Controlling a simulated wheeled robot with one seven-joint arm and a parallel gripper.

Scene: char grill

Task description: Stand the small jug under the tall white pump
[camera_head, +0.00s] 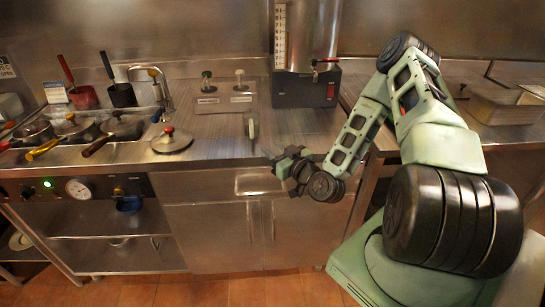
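Two small pumps rise from metal plates at the back of the counter. One has a pale, whitish top (239,78), and the one to its left has a dark green top (207,80). I cannot clearly make out the small jug; a small upright metal piece with a pale strip (251,127) stands on the counter in front of the pale pump, too small to name. My gripper (283,163) is dark and hangs at the counter's front edge, right of and nearer than that piece. Its fingers are too small to tell whether they are open, and I see nothing held.
A tall steel urn (312,40) on a dark base stands at the back right. A round lid (172,140) lies left of the pumps. Several handled pans and a faucet (160,88) crowd the left. The counter (220,125) between is mostly clear.

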